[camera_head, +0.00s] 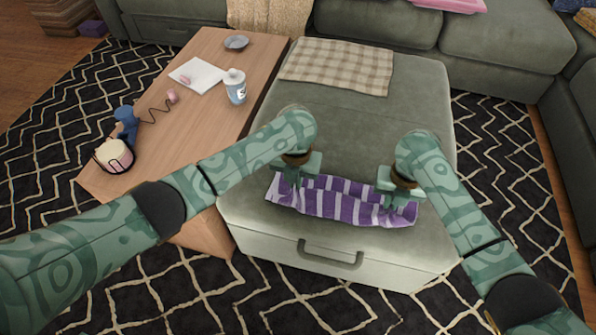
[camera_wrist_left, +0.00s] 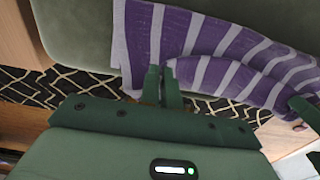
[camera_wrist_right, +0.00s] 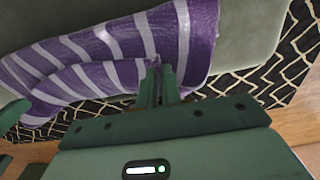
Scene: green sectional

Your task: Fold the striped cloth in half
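The striped cloth (camera_head: 342,198) is purple and pale lilac and lies near the front edge of the green ottoman. It looks bunched, with part of it raised in a fold along its front. My left gripper (camera_head: 291,184) is at its left end; in the left wrist view its fingers (camera_wrist_left: 162,84) are close together at the cloth (camera_wrist_left: 200,45). My right gripper (camera_head: 398,196) is at its right end; in the right wrist view its fingers (camera_wrist_right: 160,82) are close together at the cloth (camera_wrist_right: 120,50). Both grippers appear shut on the cloth's edge. The grippers hide parts of both ends.
The green ottoman (camera_head: 350,125) has clear top behind the cloth, with a checked beige cloth (camera_head: 338,66) at its back. A wooden table (camera_head: 215,130) to the left holds a white bottle (camera_head: 235,86), paper, a dish and a blue-and-cream object. A green sofa (camera_head: 505,45) stands behind.

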